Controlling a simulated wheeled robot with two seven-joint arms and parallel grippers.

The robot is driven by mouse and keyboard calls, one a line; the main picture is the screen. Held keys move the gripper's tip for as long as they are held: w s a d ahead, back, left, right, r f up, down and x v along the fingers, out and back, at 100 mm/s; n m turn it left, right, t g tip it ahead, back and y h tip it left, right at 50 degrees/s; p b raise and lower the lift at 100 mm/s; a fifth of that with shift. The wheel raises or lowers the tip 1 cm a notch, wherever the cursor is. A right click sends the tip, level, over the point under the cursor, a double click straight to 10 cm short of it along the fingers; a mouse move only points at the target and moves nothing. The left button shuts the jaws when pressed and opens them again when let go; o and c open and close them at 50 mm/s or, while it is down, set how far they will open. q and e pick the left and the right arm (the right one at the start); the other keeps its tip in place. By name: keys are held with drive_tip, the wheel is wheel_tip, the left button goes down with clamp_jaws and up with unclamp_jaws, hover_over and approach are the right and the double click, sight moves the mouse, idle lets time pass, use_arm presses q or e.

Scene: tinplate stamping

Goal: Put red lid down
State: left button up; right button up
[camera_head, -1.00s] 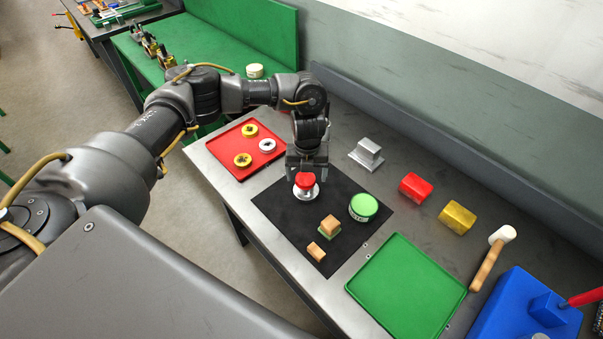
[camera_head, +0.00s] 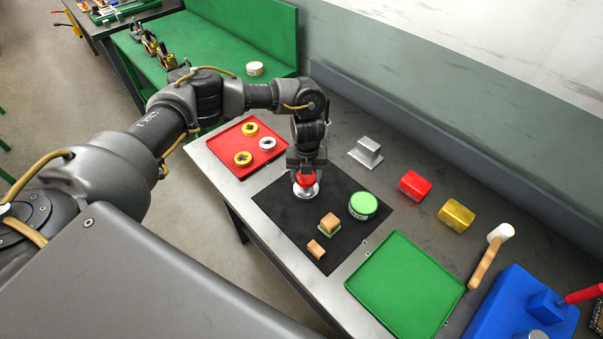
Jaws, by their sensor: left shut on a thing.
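The red lid (camera_head: 305,179) is at the lower end of my left gripper (camera_head: 304,174), over the black mat (camera_head: 284,211). My left gripper points down and is shut on the red lid. A silvery round piece (camera_head: 306,191) shows directly below the lid; whether the two touch is hard to tell. The gripper's fingers partly hide the lid. My right gripper is not in view.
A red tray (camera_head: 226,155) with yellow and white round pieces lies left. On the mat stand a green-lidded tin (camera_head: 363,206) and wooden blocks (camera_head: 330,222). A green tray (camera_head: 404,286), metal block (camera_head: 366,152), red block (camera_head: 414,185), yellow block (camera_head: 456,215) and mallet (camera_head: 491,256) lie right.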

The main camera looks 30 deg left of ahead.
use_arm(q)
drive_tip(key=shift+r+b, duration=0.3)
drive_tip(key=shift+b, duration=0.05)
wheel_tip(320, 180, up, 2)
drive_tip(key=shift+w+r+b, duration=0.1)
drive_tip(key=shift+w+b, duration=0.05)
drive_tip(key=shift+b, duration=0.9)
drive_tip(key=s+d+r+b, duration=0.2)
drive_tip(key=s+d+r, duration=0.2)
drive_tip(key=s+r, duration=0.6)
drive_tip(key=s, duration=0.3)
drive_tip(key=shift+s, duration=0.35)
